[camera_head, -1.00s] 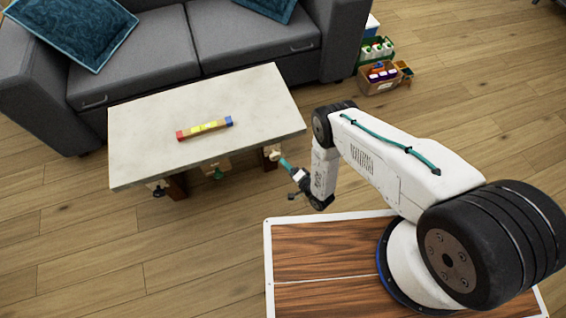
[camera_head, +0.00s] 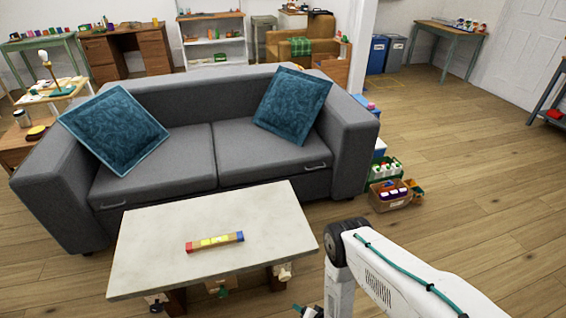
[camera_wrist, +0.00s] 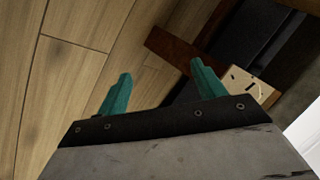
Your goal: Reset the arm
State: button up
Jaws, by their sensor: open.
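My arm (camera_head: 400,280) is at the lower right of the head view, bent downward beside the right front corner of the low coffee table. My gripper is mostly cut off by the bottom edge of the head view. In the wrist view my gripper (camera_wrist: 160,88) shows two teal fingers set wide apart, with nothing between them. Behind them are the wood floor and a dark brown wooden piece.
The coffee table (camera_head: 150,265) carries a bar (camera_head: 214,242) with red, yellow and blue parts. A grey sofa (camera_head: 255,160) with two teal cushions stands behind it. Crates (camera_head: 390,196) stand right of the sofa. Open floor (camera_head: 470,190) lies to the right.

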jog(key=w+d+r+n+g+h, duration=0.2)
jog(key=w+d+r+g+h, duration=0.1)
jog(key=r, duration=0.6)
jog(key=w+d+r+n+g+h, duration=0.1)
jog(key=w+d+r+g+h, duration=0.2)
jog(key=r, duration=0.5)
jog(key=s+d+r+n+g+h, duration=0.1)
jog(key=d+r+g, duration=0.15)
jog(key=r, duration=1.15)
jog(key=s+d+r+g, duration=0.1)
jog(key=d+r, duration=0.2)
jog(key=r, duration=1.1)
jog(key=s+d+r+t, duration=0.1)
jog(key=s+d+r, duration=0.1)
jog(key=s+r, duration=0.7)
jog(key=s+d+r+t, duration=0.1)
jog(key=s+r, duration=0.8)
jog(key=r, duration=0.9)
jog(key=s+d+r+t+y, duration=0.1)
jog(key=s+d+r, duration=0.2)
jog(key=s+r, duration=0.6)
notch_tip(320, 180, up, 4)
jog(key=shift+s+r, duration=0.2)
jog(key=shift+s, duration=0.2)
